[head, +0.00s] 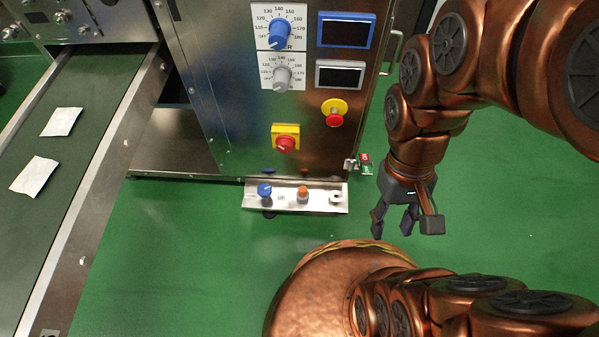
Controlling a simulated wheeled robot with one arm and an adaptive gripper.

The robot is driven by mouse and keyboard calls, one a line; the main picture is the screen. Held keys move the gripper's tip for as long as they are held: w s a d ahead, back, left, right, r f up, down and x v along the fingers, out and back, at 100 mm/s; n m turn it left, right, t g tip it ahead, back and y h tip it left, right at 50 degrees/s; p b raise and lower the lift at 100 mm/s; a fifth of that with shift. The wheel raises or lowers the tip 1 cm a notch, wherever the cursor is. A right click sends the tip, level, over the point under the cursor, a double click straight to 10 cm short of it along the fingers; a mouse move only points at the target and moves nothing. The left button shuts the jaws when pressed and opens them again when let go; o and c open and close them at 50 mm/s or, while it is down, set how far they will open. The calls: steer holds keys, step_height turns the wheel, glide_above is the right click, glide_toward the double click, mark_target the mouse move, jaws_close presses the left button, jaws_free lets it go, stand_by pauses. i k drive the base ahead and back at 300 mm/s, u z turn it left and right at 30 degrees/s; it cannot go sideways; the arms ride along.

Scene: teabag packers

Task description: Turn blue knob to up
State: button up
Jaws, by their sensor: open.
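A small blue knob (264,190) sits at the left end of a low metal ledge that juts from the machine's base. A pale mark shows on its face, but it is too small to tell which way it points. My gripper (405,224) is open and empty, hanging fingers down over the green floor, right of the ledge and apart from both knobs.
An orange knob (302,192) stands beside the small blue one on the metal ledge (283,206). Above are a grey dial (289,75), two red emergency buttons (334,112) (285,144) and a small red-green switch (366,163). A conveyor (72,92) with two white teabags runs at left.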

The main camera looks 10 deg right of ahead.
mark_target(265, 190)
steer(key=z, duration=0.15)
steer(key=k, duration=1.15)
steer(key=u, duration=1.65)
steer(key=i, duration=0.5)
steer(key=u, duration=0.05)
